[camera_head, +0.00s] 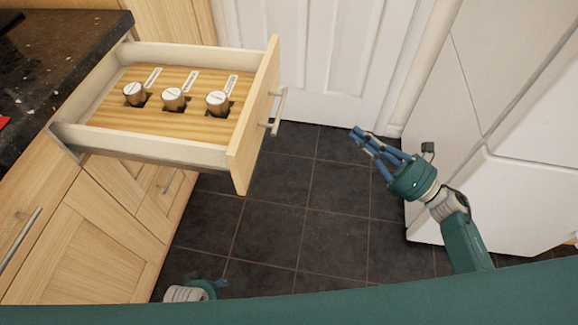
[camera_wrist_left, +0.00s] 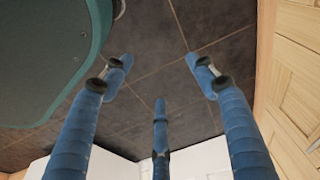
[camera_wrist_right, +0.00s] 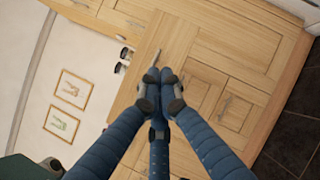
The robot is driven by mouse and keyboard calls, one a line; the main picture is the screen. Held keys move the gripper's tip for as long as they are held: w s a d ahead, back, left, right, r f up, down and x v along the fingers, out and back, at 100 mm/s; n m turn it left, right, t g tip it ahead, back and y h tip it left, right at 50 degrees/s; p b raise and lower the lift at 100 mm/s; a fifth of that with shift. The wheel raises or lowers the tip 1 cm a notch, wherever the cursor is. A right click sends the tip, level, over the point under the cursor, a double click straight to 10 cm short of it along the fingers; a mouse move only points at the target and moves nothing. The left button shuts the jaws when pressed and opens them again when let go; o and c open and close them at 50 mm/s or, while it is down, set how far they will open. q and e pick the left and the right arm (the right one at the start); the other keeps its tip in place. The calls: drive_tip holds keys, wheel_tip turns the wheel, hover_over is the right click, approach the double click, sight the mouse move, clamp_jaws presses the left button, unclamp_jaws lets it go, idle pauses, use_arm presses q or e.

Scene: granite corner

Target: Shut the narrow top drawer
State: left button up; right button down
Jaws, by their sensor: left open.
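The narrow top drawer (camera_head: 255,120) stands pulled out from the wooden cabinet at the left of the head view. Its pale front has a metal bar handle (camera_head: 278,112). Inside, a wooden insert holds three silver-lidded jars (camera_head: 173,98) with white tags. My right gripper (camera_head: 358,137) is to the right of the drawer front, apart from the handle and empty. Its blue fingers meet at the tips in the right wrist view (camera_wrist_right: 158,82). My left gripper (camera_wrist_left: 160,75) is open and empty, fingers spread over the floor; only a little of it shows low in the head view.
A dark granite worktop (camera_head: 50,60) lies above the cabinet at the left. A closed lower cabinet door (camera_head: 85,240) is below. A white door (camera_head: 320,60) stands behind, and a white appliance (camera_head: 520,110) at the right. The tiled floor (camera_head: 300,200) between is clear.

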drive_tip(key=s+a+r+n+g+y+b, duration=0.2)
drive_tip(key=s+a+n+g+y+b, duration=0.15)
drive_tip(key=s+n+g, duration=0.7)
use_arm(q)
wheel_tip(320, 180, down, 6)
drive_tip(key=s+p, duration=0.1)
drive_tip(key=p, duration=0.1)
drive_tip(key=shift+s+p, duration=0.15)
drive_tip(key=shift+p, duration=0.25)
use_arm(e)
drive_tip(key=w+a+r+n+t, duration=0.1)
drive_tip(key=w+a, duration=0.2)
drive_tip(key=a, duration=0.4)
drive_tip(key=w+a+r+n, duration=0.1)
drive_tip(key=w+a+n, duration=0.1)
drive_tip(key=a, duration=0.4)
drive_tip(key=shift+w+a+r+t, duration=0.3)
drive_tip(key=shift+w+a+t, duration=0.05)
drive_tip(key=shift+w, duration=0.5)
use_arm(q)
drive_tip(key=shift+a, duration=0.15)
use_arm(e)
drive_tip(key=shift+a, duration=0.1)
